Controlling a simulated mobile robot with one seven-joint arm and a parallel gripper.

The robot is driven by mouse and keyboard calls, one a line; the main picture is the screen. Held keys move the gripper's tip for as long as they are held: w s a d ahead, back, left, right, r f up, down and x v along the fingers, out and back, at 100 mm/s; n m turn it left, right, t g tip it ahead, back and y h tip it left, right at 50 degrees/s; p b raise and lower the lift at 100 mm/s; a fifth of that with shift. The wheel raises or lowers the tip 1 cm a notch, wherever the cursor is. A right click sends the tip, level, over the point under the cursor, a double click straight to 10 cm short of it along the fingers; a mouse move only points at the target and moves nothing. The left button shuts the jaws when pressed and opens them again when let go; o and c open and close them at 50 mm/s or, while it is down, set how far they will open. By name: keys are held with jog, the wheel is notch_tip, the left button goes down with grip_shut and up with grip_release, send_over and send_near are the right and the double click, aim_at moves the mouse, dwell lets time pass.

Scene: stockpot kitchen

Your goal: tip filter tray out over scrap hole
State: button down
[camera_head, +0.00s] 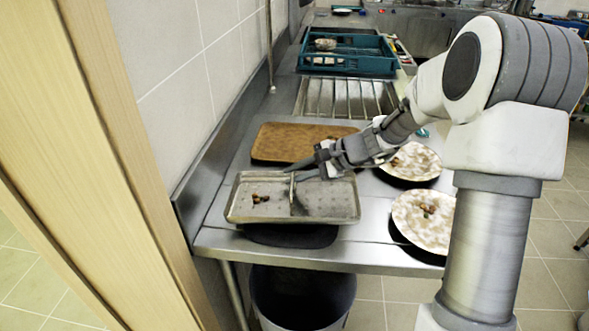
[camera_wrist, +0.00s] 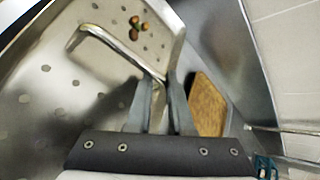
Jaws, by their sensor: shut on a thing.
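The filter tray (camera_head: 330,203) is a shallow, perforated metal tray with a raised rim. It looks roughly level above the counter. A few brown scraps (camera_head: 260,199) lie in its left part, and they also show in the wrist view (camera_wrist: 138,27). My gripper (camera_head: 291,174) is shut on the tray's upright bar handle (camera_wrist: 122,50), with its fingers at the handle's end in the wrist view (camera_wrist: 163,82). A dark rounded patch (camera_head: 290,237), apparently the scrap hole, shows under the tray's front edge. The tray covers the rest of it.
A black bin (camera_head: 300,300) stands below the counter. A brown board (camera_head: 290,141) lies behind the tray. Two plates with scraps (camera_head: 424,218) (camera_head: 414,160) are at right. A blue crate (camera_head: 345,62) is farther back. The tiled wall is close at left.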

notch_tip(320, 180, up, 8)
jog(key=g+h+p, duration=0.1)
jog(key=h+p, duration=0.5)
jog(key=p, duration=1.8)
jog(key=shift+d+n+g, duration=0.3)
jog(key=shift+n, duration=0.1)
jog(key=p, duration=0.2)
jog(key=shift+r+h+p, duration=0.25)
jog(key=shift+h+p, duration=0.05)
jog(key=shift+h, duration=0.1)
jog(key=shift+d+r+n+g+h+p, duration=0.1)
jog(key=shift+r+g+h+p, duration=0.15)
jog(key=shift+r+h, duration=0.55)
jog(key=shift+d+r+n+g+h+p, duration=0.15)
jog(key=shift+r+h, duration=0.25)
jog(key=shift+h, duration=0.8)
jog(key=shift+d+r+n+g+h+p, duration=0.1)
jog(key=shift+r+g+h+p, duration=0.2)
jog(key=shift+r+h, duration=0.5)
jog(key=shift+f, duration=0.25)
